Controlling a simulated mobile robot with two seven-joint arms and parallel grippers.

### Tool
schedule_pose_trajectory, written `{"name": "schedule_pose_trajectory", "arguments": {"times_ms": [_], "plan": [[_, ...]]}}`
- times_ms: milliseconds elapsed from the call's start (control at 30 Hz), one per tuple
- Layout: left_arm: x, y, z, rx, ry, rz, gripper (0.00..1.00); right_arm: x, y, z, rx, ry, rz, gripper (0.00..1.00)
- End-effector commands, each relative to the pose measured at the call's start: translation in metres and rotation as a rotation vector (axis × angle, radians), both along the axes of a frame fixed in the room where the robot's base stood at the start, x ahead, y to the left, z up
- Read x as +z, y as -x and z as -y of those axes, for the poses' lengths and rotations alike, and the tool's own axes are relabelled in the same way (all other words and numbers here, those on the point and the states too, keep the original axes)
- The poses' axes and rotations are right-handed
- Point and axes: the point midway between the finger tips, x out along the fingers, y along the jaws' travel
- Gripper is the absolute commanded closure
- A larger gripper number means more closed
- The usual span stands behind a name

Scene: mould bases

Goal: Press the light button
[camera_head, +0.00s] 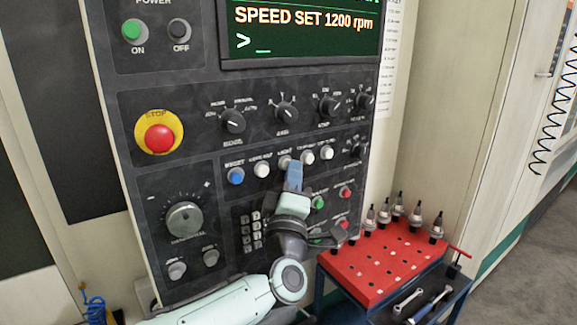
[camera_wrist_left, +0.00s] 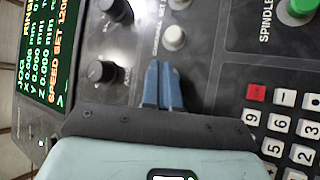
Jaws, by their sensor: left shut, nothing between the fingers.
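The light button (camera_head: 284,162) is a round white button in the row under the selector knobs, with a label above it that seems to read LIGHT. My left gripper (camera_head: 294,168) is shut and empty, its blue fingertips pointing at the panel right at this button and covering part of it. I cannot tell whether the tips touch it. In the left wrist view the shut blue fingers (camera_wrist_left: 161,70) end just below a white button (camera_wrist_left: 174,38); whatever lies behind the fingers is hidden. My right gripper is not in view.
White buttons (camera_head: 307,157) sit close on the right, another white one (camera_head: 261,169) and a blue one (camera_head: 236,176) on the left. A red stop button (camera_head: 159,139) is further left. A red tool rack (camera_head: 365,283) with several tool holders stands at lower right.

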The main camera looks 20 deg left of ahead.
Motion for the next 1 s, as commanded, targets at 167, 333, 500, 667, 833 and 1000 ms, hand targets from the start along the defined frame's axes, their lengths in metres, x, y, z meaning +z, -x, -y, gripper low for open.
{"name": "schedule_pose_trajectory", "arguments": {"times_ms": [167, 333, 500, 667, 833, 1000], "plan": [[0.0, 0.0, -0.001, 0.002, 0.0, 0.0, 1.0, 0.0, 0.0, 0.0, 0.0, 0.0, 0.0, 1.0], [0.0, 0.0, 0.0, 0.002, 0.001, 0.001, 1.0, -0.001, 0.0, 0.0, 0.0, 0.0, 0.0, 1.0], [0.0, 0.005, 0.005, 0.0, 0.001, 0.001, 1.0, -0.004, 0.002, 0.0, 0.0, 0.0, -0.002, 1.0], [-0.001, 0.009, 0.011, 0.001, 0.002, 0.001, 1.0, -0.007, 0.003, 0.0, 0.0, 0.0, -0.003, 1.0], [0.0, 0.01, 0.012, 0.002, 0.0, 0.001, 1.0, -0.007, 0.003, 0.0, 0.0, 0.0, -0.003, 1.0], [0.0, 0.011, 0.013, 0.001, 0.0, 0.001, 1.0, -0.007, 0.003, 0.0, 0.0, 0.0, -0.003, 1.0]]}}
